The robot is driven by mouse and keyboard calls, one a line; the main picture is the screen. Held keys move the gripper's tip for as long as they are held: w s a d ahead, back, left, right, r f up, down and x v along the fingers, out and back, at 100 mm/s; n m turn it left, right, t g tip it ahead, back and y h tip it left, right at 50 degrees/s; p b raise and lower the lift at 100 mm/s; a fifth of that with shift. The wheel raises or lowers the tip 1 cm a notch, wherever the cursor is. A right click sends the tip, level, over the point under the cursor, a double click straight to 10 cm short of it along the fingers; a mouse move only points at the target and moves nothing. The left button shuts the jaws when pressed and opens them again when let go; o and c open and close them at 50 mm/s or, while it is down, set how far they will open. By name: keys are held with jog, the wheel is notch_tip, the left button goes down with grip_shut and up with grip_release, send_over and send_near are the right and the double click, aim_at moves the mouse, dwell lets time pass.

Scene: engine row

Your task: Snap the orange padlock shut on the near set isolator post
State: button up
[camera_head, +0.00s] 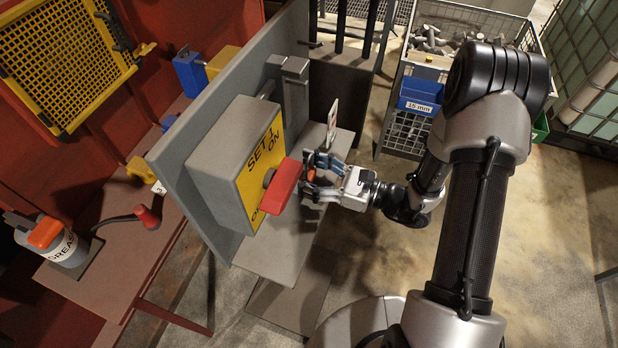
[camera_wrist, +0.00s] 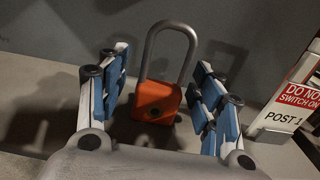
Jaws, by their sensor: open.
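The orange padlock (camera_wrist: 156,102) stands upright in the wrist view, with its grey shackle (camera_wrist: 168,28) pointing up. Whether the shackle is latched I cannot tell. My gripper (camera_wrist: 160,93) is open, with one blue-padded finger on each side of the padlock and gaps showing. In the head view my gripper (camera_head: 322,172) is beside the red handle (camera_head: 281,186) of the isolator box (camera_head: 222,150), and only a little orange shows between the fingers. The box's yellow face (camera_head: 258,162) reads "SET 1 ON". Any lock hole on it is not clear.
A red-and-white tag plate (camera_wrist: 290,105) reading "POST 1" stands right of my gripper; it also shows in the head view (camera_head: 332,124). A grey shelf (camera_head: 275,258) lies below the box. A mesh bin (camera_head: 405,128) with a blue tray (camera_head: 420,95) stands behind.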

aim_at(310, 157)
jog(key=shift+c, duration=0.4)
jog(key=c, duration=1.2)
jog(key=shift+o, duration=0.2)
jog(key=shift+d+r+p, duration=0.2)
jog(key=shift+r+p, duration=0.25)
notch_tip(310, 157, up, 7)
jog(key=p, duration=0.3)
jog(key=shift+s+d+f, duration=0.1)
jog(key=p+v, duration=0.3)
jog(key=v, duration=1.6)
jog(key=shift+d+f, duration=0.2)
jog(key=shift+f, duration=0.2)
